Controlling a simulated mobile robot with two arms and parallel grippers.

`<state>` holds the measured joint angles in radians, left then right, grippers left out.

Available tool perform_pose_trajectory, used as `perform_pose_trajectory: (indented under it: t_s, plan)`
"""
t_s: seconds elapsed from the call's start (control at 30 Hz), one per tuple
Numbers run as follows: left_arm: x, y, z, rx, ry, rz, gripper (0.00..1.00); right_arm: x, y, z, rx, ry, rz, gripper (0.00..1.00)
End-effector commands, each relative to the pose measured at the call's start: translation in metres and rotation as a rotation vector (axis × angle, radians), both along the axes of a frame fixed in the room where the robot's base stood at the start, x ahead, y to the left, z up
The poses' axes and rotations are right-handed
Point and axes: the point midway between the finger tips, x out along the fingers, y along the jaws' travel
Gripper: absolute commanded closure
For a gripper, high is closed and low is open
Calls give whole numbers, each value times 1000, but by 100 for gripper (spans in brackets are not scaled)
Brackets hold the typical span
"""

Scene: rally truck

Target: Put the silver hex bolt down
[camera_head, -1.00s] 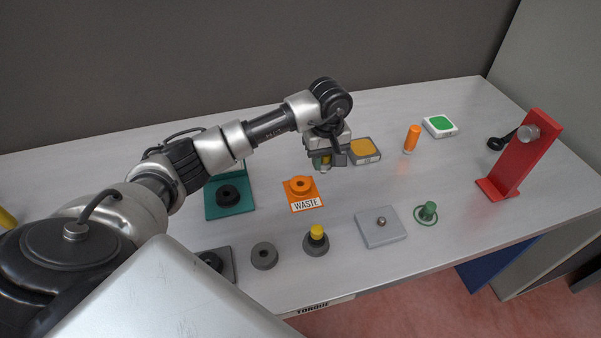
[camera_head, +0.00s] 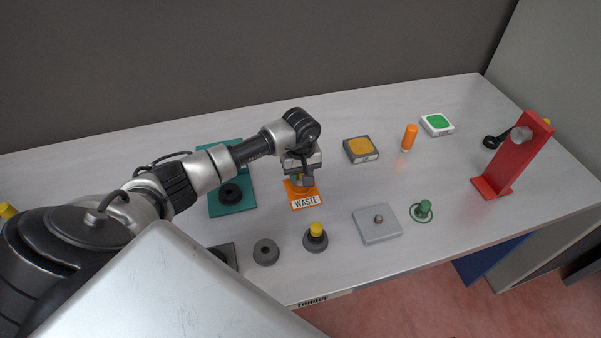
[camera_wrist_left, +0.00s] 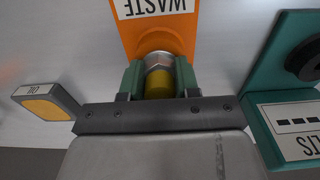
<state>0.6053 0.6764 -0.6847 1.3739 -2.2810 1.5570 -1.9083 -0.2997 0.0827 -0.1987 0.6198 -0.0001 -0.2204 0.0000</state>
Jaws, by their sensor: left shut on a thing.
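My left gripper (camera_head: 299,182) is shut on the silver hex bolt. In the left wrist view its green fingers (camera_wrist_left: 158,75) sit on both sides of the bolt's silver hex part (camera_wrist_left: 158,59), with a yellow part (camera_wrist_left: 159,84) nearer the palm. The bolt is over the orange WASTE holder (camera_head: 304,193), which also shows in the left wrist view (camera_wrist_left: 183,35). The bolt's lower end is hidden, so I cannot tell whether it touches the holder. In the head view the gripper mostly hides the bolt. My right gripper is not in view.
A teal tray (camera_head: 217,208) with a black ring is left of the WASTE holder. The yellow-topped oil box (camera_head: 361,150) is to its right. A yellow-capped piece (camera_head: 315,236), grey ring (camera_head: 266,252) and grey plate (camera_head: 363,230) lie in front. A red stand (camera_head: 508,165) is at far right.

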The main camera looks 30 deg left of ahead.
Motion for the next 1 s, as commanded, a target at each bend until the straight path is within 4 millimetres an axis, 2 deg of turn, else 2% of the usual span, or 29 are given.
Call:
perform_pose_trajectory:
  t_s: [0.13,0.17,0.3,0.57,0.7,0.73,0.87,1.0]
  plan:
    - [0,0,-5,0,-1,0,95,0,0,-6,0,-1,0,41]
    - [0,0,-4,0,0,0,66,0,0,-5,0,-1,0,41]
    - [0,0,-3,0,0,0,44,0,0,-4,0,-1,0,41]
    - [0,0,-3,0,0,0,43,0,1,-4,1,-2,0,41]
    - [0,0,4,-1,1,0,43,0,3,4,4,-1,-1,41]
    - [1,0,5,1,-3,0,43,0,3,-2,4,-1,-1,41]
    - [1,1,29,4,-6,-2,43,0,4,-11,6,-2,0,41]
    - [1,1,60,3,-6,-1,43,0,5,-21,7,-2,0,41]
